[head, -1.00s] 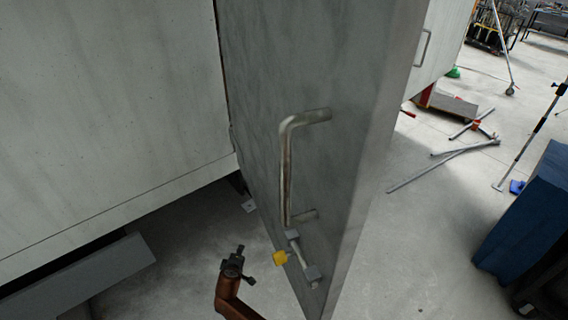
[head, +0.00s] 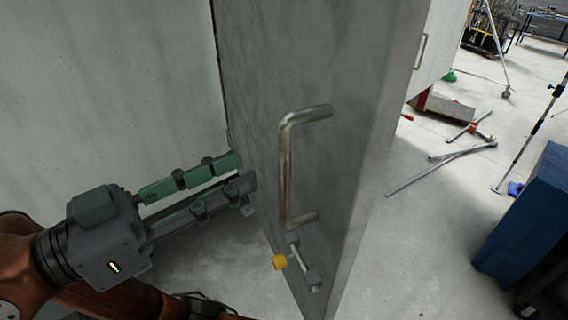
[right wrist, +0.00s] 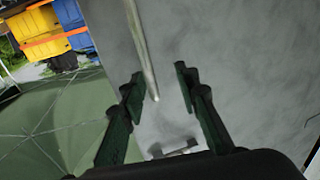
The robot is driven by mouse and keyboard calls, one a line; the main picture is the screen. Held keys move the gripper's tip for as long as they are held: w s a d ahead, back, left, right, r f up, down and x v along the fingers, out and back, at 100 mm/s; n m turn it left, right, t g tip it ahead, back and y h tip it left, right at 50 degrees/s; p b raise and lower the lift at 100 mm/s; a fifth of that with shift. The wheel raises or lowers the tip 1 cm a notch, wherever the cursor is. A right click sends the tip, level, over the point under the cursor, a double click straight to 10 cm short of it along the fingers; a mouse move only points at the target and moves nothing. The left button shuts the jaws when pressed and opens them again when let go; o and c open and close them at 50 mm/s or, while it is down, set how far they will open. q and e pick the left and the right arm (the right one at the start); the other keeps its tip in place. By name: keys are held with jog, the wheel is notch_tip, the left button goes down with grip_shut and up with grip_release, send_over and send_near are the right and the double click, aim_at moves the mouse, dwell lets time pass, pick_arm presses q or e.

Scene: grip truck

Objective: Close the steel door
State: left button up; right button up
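The grey steel door (head: 350,110) stands open in the head view, at an angle to the pale truck wall. Its vertical bar handle (head: 288,170) is on the face turned to me. A latch with a yellow knob (head: 279,262) sits below the handle. In the right wrist view, the handle (right wrist: 143,45) shows beyond the gap between the open fingers (right wrist: 158,75), nearer the left one. I cannot tell if they touch the door.
The pale truck wall (head: 100,90) fills the left. A blue box (head: 530,215) stands on the floor at the right. Metal pipes (head: 440,165) lie on the floor behind the door.

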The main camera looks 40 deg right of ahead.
aim_at(280, 167)
jog(key=shift+m, duration=0.4)
jog(key=d, duration=0.2)
jog(key=s+d, duration=0.1)
jog(key=d, duration=0.2)
jog(key=s+d, duration=0.1)
jog(key=d, duration=0.1)
jog(key=shift+d+f, duration=0.1)
jog(key=shift+d, duration=0.2)
grip_shut()
